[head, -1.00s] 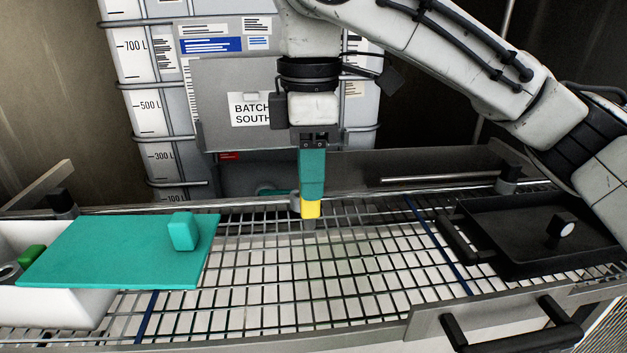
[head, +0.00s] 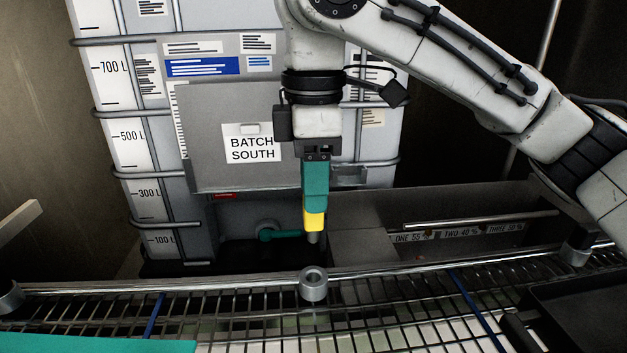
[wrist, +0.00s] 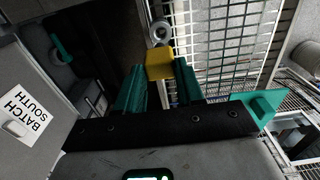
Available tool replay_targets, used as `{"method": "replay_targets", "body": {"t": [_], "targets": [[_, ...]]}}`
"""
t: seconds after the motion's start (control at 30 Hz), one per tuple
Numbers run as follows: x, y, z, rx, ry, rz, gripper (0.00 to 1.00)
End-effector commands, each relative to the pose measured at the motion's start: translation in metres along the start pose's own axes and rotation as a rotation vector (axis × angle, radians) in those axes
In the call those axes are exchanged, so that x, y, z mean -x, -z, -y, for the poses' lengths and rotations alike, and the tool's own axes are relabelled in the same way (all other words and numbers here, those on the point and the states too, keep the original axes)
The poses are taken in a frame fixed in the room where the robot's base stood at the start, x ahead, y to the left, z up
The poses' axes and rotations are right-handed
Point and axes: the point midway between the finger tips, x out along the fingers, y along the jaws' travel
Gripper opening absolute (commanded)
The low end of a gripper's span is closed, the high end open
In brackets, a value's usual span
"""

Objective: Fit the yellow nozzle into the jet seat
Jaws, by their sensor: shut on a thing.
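The yellow nozzle (head: 314,220), with a grey lower tip, hangs upright in my gripper (head: 315,207). The teal fingers are shut on it. In the head view it is above a grey ring-shaped seat with a dark central hole (head: 313,284), which looks like the jet seat on the rail at the rack's back edge. A gap shows between tip and ring in the picture. In the wrist view the yellow nozzle (wrist: 159,63) sits between the fingertips, and the ring (wrist: 160,31) shows just beyond it. The nozzle's tip is hidden there.
A wire rack (head: 370,312) spans the front. A teal lid (head: 100,344) is at lower left and a black tray (head: 590,310) at lower right. A large tank (head: 150,140) with a "BATCH SOUTH" plate stands behind. A labelled trough (head: 460,238) lies behind the rail.

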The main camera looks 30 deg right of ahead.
Motion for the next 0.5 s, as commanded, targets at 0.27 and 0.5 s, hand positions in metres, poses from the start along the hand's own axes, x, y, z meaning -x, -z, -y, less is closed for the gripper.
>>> {"method": "replay_targets", "body": {"t": [0.27,0.5], "targets": [[0.002,0.0,0.0,0.001,0.002,0.0,0.0],[-0.013,-0.001,0.0,0.0,0.001,0.0,0.0]]}}
